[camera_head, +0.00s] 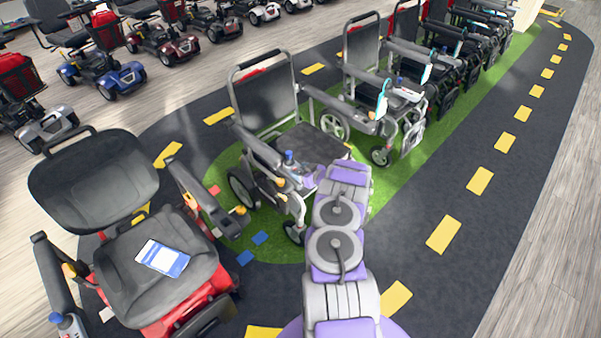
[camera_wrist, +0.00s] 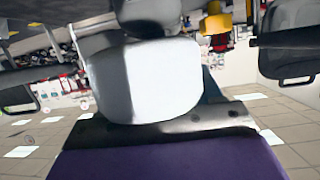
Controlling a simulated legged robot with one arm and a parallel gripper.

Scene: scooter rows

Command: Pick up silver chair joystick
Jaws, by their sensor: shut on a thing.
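The silver wheelchair (camera_head: 290,135), with dark seat and armrests, stands on the green strip at the middle. My arm reaches to the front of its near armrest, and my gripper (camera_head: 314,181) is there. In the wrist view, a pale rounded block (camera_wrist: 150,80) with a dark grey top part sits close against my purple jaw (camera_wrist: 165,162). It appears to be the silver chair joystick, held in the shut gripper. The jaw hides its far parts in the head view. A blue-topped item (camera_head: 289,156) stands on the armrest beside the gripper.
A red-based chair (camera_head: 160,255) with a blue-white card on its seat stands at the lower left. More wheelchairs (camera_head: 385,85) line the green strip behind. Scooters (camera_head: 105,75) stand at the upper left. The dark floor path at the right is clear.

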